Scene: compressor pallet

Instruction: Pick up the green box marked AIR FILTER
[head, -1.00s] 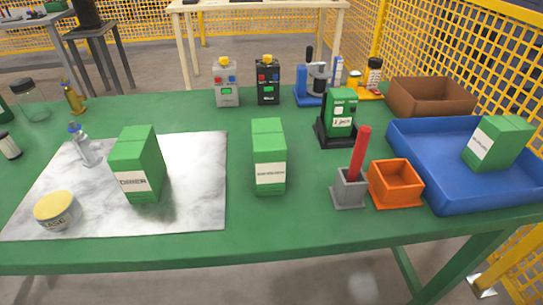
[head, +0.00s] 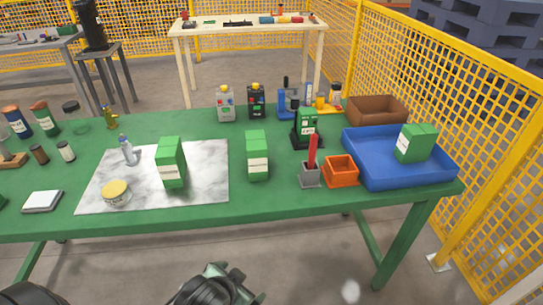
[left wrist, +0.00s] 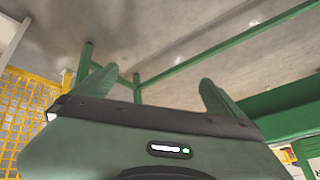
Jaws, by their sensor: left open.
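Three similar green boxes with white labels show in the head view. One (head: 171,162) stands on the marbled sheet, one (head: 257,156) stands on the green table right of the sheet, and one (head: 416,143) sits tilted in the blue tray. Their labels are too small to read now, so I cannot tell which is marked AIR FILTER. My left gripper (head: 238,284) is low in front of the table, apart from every box. It is open and empty in the left wrist view (left wrist: 155,85). My right gripper is not in view.
The green table (head: 290,199) has a clear front strip. The marbled sheet (head: 214,190) also holds a yellow-lidded tin (head: 116,193). A grey holder with a red stick (head: 311,172) and an orange bin (head: 341,170) stand left of the blue tray (head: 388,179). Yellow fencing (head: 430,75) runs behind.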

